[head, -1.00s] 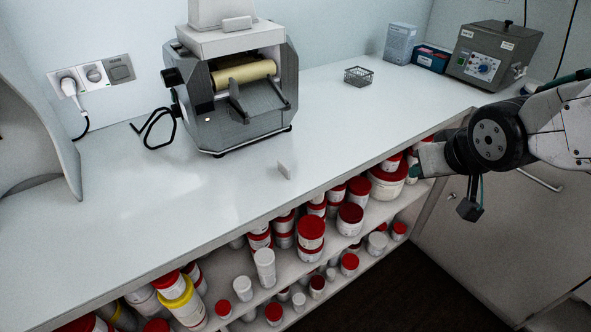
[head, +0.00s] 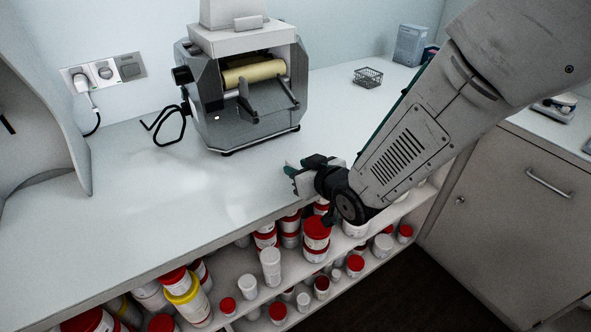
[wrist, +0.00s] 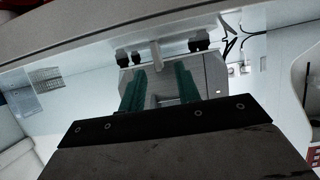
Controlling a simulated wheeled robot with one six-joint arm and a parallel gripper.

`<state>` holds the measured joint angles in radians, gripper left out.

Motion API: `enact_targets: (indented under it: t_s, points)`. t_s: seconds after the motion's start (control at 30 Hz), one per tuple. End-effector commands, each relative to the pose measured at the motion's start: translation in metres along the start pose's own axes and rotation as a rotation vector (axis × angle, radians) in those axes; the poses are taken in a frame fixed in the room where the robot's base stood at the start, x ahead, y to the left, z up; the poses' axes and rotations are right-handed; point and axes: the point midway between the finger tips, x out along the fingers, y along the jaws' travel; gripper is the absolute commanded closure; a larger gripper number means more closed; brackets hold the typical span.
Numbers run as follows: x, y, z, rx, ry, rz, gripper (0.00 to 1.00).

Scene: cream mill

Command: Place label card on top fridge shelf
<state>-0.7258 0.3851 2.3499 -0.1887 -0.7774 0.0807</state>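My gripper (head: 290,172) is low over the front part of the white counter (head: 130,210), in front of the mill. In the wrist view its two teal fingers (wrist: 160,70) stand apart with a gap between them, so it is open. In the head view my gripper and arm hide the spot where the card stood. No fridge or fridge shelf can be made out.
The grey mill (head: 245,95) with its yellowish roller stands behind my gripper. A wire basket (head: 368,77) and a box (head: 410,45) are farther back right. Shelves below the counter edge hold several red-lidded tubs (head: 316,232).

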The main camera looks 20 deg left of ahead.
Motion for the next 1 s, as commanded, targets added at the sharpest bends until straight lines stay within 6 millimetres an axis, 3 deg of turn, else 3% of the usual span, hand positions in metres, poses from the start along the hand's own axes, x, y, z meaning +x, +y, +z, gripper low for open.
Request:
enact_targets:
  t_s: [0.2,0.47,0.5,0.6,0.63,1.0]
  points:
    - [0.03,-0.001,0.0,0.001,-0.001,0.0,0.67]
    - [0.035,-0.001,-0.001,0.0,0.0,0.001,0.67]
    - [0.035,-0.001,-0.001,0.0,0.0,0.001,0.7]
    - [0.035,-0.001,-0.001,0.0,0.0,0.001,0.98]
    - [0.034,-0.001,-0.001,0.0,0.0,0.001,1.0]
    - [0.034,-0.001,-0.002,0.0,0.0,0.001,1.0]
